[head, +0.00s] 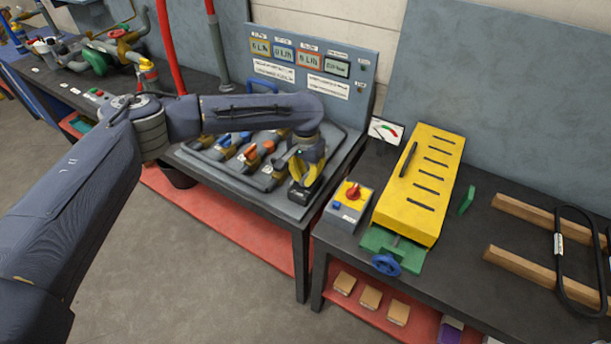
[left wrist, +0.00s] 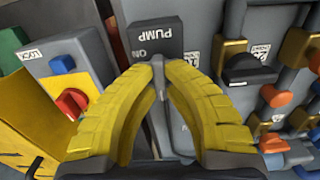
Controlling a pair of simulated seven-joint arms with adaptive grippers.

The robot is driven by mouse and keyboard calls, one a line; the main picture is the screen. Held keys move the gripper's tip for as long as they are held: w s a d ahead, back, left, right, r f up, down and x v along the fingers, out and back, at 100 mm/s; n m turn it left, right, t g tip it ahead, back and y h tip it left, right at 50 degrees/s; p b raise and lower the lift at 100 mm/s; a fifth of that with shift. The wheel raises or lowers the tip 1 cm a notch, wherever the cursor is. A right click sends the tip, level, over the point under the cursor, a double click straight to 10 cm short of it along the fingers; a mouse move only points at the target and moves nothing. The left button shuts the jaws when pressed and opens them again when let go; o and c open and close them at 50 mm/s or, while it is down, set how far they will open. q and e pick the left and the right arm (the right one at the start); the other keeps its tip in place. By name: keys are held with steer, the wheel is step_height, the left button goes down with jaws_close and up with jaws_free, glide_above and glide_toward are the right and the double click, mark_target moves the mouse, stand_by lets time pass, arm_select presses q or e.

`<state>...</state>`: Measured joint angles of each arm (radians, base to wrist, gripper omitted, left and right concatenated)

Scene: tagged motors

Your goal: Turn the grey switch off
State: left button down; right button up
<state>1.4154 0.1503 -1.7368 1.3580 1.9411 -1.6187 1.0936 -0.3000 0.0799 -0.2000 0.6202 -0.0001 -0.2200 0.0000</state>
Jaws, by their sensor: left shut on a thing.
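The grey switch (left wrist: 158,78) is a thin grey lever below a dark plate (left wrist: 155,38) marked PUMP and ON in the left wrist view. My left gripper (left wrist: 160,64) has yellow fingers that close in around the lever, their tips meeting at it just under the plate. In the head view my left gripper (head: 301,178) points down at the right end of the motor panel (head: 200,161), in front of the plate. The lever itself is hidden there by the fingers. My right gripper is in neither view.
Motors with blue (head: 225,139) and orange (head: 252,154) parts stand left of the gripper. A display board (head: 312,60) rises behind. A control box with a red knob (head: 353,191) and a yellow slotted machine (head: 420,185) stand on the right-hand table.

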mark_target(306, 176)
arm_select(q)
steer(key=shift+n, duration=0.3)
steer(key=c, duration=1.5)
jaws_free()
steer(key=shift+o, duration=0.2)
step_height(306, 176, up, 12)
